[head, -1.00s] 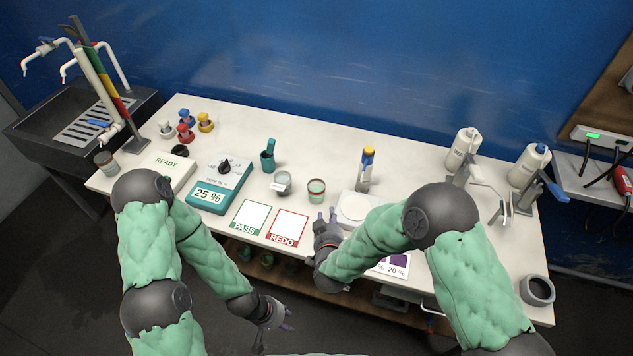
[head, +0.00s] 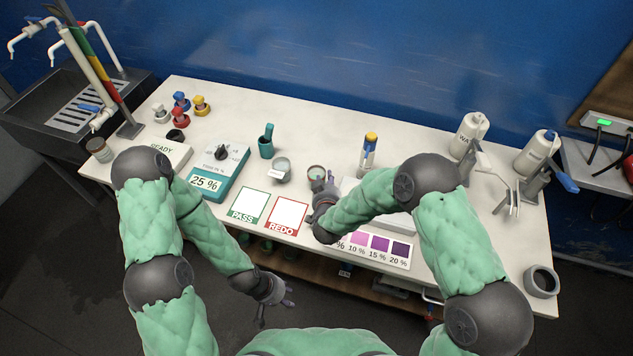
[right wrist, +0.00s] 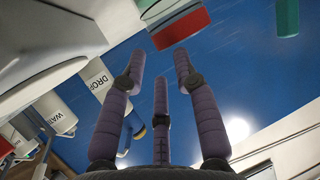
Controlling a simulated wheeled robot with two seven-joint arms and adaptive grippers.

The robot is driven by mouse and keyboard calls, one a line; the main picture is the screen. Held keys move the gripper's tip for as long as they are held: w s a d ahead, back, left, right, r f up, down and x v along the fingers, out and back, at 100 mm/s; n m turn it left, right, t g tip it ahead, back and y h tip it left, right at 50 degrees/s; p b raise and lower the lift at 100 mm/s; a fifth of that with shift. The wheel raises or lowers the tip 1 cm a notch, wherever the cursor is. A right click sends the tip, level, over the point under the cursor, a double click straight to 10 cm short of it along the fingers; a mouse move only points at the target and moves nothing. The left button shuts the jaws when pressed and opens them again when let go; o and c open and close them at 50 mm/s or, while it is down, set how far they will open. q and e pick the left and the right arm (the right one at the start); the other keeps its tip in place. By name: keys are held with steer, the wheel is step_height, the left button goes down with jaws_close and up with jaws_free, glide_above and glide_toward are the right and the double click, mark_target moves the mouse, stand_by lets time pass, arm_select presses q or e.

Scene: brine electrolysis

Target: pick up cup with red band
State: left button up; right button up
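The cup with the red band (head: 316,172) stands on the white bench, partly hidden behind my right gripper. In the right wrist view its red band (right wrist: 182,30) shows at the top, just beyond the fingertips. My right gripper (head: 328,184) is close to the cup on its near side. Its three purple fingers (right wrist: 160,68) are spread with nothing between them, and no grip on the cup shows. My left gripper (head: 277,301) hangs low in front of the bench, away from the cup, with its fingers apart and empty.
Another cup (head: 281,169) stands just left of the red-banded one. A yellow-capped bottle (head: 369,153) stands to its right. A teal holder (head: 266,142) is further left. PASS (head: 248,206) and REDO (head: 287,215) cards lie in front, with a colour chart (head: 378,246) to the right.

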steer(key=x, duration=0.3)
steer(key=shift+w+a+f, duration=0.1)
steer(key=shift+w, duration=0.05)
jaws_close()
